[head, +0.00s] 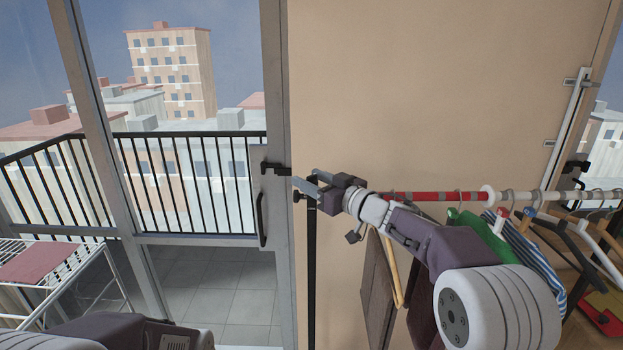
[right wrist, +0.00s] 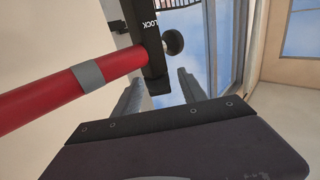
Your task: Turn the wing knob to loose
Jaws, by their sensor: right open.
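The dark knob (right wrist: 173,42) sticks out beside a black block (right wrist: 152,40) marked LOCK, whose lettering is upside down in the right wrist view. In the head view a small dark knob (head: 298,196) shows at the left of the black post's top. My right gripper (head: 309,182) is open and empty at the post's top. In the right wrist view its two grey fingers (right wrist: 160,92) point toward the block and knob, with the knob ahead of them and apart. The knob's wing angle cannot be told. My left gripper is out of view; only part of my left arm shows.
A red rail (right wrist: 60,97) runs from the block, with hangers and clothes such as a green garment (head: 480,236) on its right. A black post (head: 312,270) stands below. A glass door frame (head: 276,120) with a black handle is close left. A drying rack (head: 50,270) stands far left.

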